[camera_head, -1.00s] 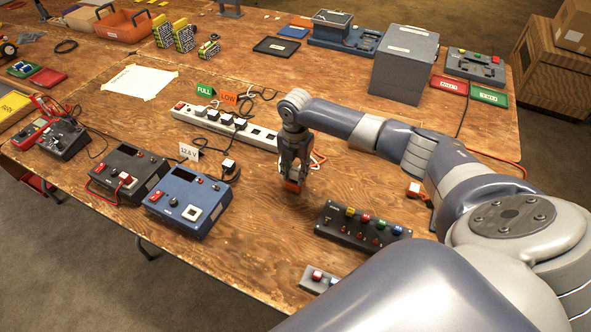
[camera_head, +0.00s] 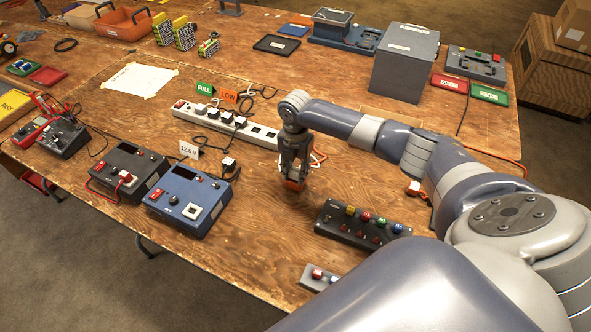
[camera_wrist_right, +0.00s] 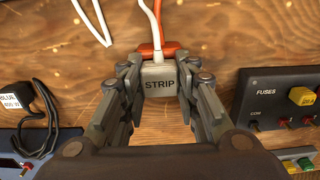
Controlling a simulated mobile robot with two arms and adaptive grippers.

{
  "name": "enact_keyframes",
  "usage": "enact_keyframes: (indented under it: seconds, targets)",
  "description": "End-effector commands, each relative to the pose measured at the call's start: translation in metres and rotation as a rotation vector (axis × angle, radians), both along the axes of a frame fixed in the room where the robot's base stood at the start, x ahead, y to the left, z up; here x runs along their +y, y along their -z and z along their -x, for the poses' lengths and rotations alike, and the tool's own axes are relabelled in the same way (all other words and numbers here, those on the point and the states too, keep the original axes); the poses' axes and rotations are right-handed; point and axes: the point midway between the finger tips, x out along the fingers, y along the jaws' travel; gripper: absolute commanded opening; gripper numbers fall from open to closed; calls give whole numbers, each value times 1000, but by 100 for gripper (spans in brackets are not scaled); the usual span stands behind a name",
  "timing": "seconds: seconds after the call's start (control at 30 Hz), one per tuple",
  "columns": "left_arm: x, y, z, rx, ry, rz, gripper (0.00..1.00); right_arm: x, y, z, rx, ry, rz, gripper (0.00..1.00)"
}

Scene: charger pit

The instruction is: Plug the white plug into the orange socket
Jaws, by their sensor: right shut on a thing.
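My right gripper (camera_head: 295,180) points down just above the table, right of the power strip. In the right wrist view its fingers (camera_wrist_right: 159,92) are shut on a pale plug marked STRIP (camera_wrist_right: 159,83). A white cord (camera_wrist_right: 154,28) runs up from the plug. I cannot tell whether plug and socket are joined. In the head view a red-orange part shows at the fingertips; the plug is mostly hidden there. My left gripper is out of view.
The power strip (camera_head: 205,119) with several plugs lies left of the gripper. A blue charger (camera_head: 180,218) and a dark charger (camera_head: 122,160) stand further left. The dark fuse box (camera_head: 340,226) stands close on the right. Bare wood lies between them.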

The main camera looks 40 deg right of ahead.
Motion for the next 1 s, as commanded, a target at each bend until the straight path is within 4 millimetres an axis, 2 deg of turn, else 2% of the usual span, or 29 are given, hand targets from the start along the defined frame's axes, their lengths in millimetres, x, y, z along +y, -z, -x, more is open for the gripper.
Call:
enact_keyframes:
  seconds: [1.0]
  targets:
    - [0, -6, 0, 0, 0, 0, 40, 0, 0, 0, 0, 0, 0, 4]
